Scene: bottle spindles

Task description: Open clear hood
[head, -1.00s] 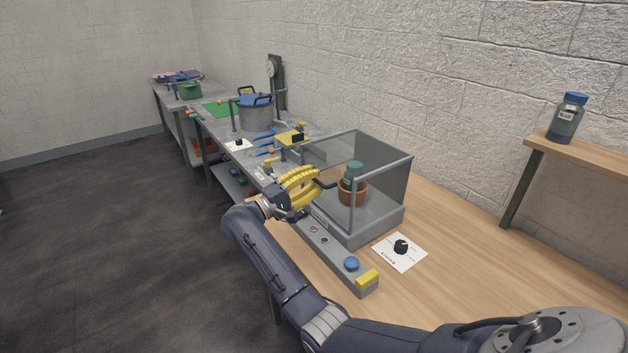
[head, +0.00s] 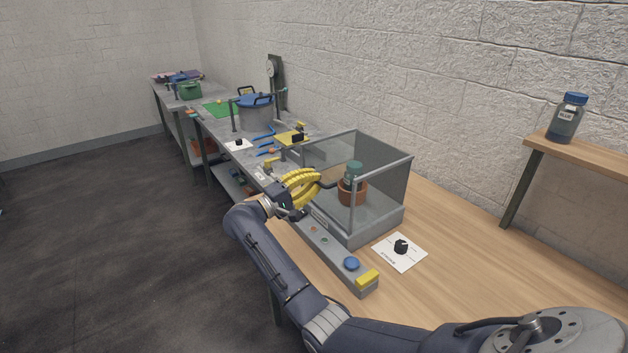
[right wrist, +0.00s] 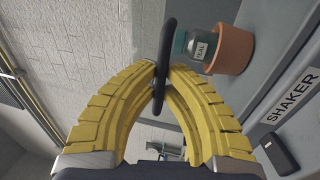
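The clear hood (head: 385,175) is a see-through box with grey edges, sitting down on its grey base (head: 375,232) on the wooden bench. A black handle (head: 327,185) sticks out from its left side. My right gripper (head: 318,183) has yellow ribbed fingers and is at this handle. In the right wrist view the fingertips meet on the black handle (right wrist: 165,50), one on each side. Behind the clear wall, a teal-capped bottle (head: 353,172) labelled TEAL stands in a terracotta-coloured holder (head: 352,192). My left gripper is not in view.
A grey control strip with a blue button (head: 351,263) and a yellow block (head: 367,277) runs along the bench's front edge. A black knob (head: 400,246) sits on a white card. A blue-capped bottle (head: 567,118) stands on a shelf at right. A metal pot (head: 256,110) stands farther back.

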